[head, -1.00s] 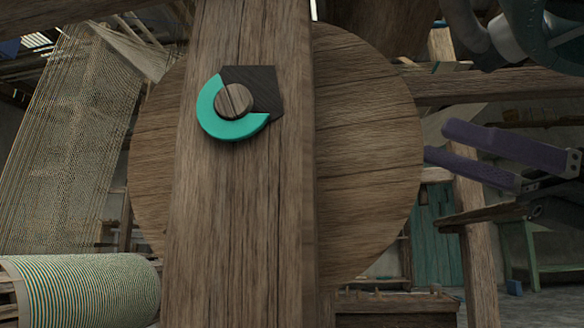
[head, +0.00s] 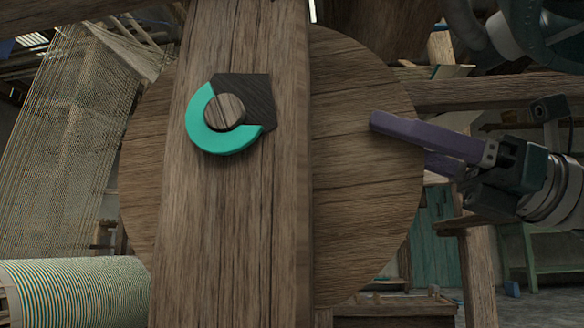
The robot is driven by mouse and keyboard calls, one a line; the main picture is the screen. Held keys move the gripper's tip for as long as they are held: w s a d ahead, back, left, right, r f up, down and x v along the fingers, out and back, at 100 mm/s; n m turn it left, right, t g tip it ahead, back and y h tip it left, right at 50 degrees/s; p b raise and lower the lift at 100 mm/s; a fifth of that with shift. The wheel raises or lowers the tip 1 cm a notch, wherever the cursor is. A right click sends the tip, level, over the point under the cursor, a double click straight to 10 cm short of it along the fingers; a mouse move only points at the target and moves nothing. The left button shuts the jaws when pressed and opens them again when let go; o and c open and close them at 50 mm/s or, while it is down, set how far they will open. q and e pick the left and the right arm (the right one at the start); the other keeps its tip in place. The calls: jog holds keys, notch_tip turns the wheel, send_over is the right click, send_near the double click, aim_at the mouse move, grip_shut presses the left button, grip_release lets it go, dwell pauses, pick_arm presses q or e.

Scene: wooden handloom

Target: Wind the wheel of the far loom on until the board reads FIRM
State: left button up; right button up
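The wheel (head: 365,210) is a large upright wooden disc. A thick wooden post (head: 235,240) stands in front of its middle. On the post, a teal part-ring (head: 215,146) surrounds a round wooden axle end (head: 224,112), over a dark angular plate (head: 250,95). No lettering shows, and I see no board reading FIRM. My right gripper (head: 405,145) is at the wheel's right edge. One purple finger lies across the near face; the other is mostly hidden, apparently behind the rim. Whether they press on the rim is not clear. My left gripper is out of view.
Pale warp threads (head: 70,140) hang at the left, above a teal-and-cream striped cloth roll (head: 75,293). A wooden beam (head: 500,92) runs across the right. A teal door (head: 433,245) and a green bench (head: 545,266) stand farther back.

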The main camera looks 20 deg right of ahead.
grip_shut()
dwell(1.0)
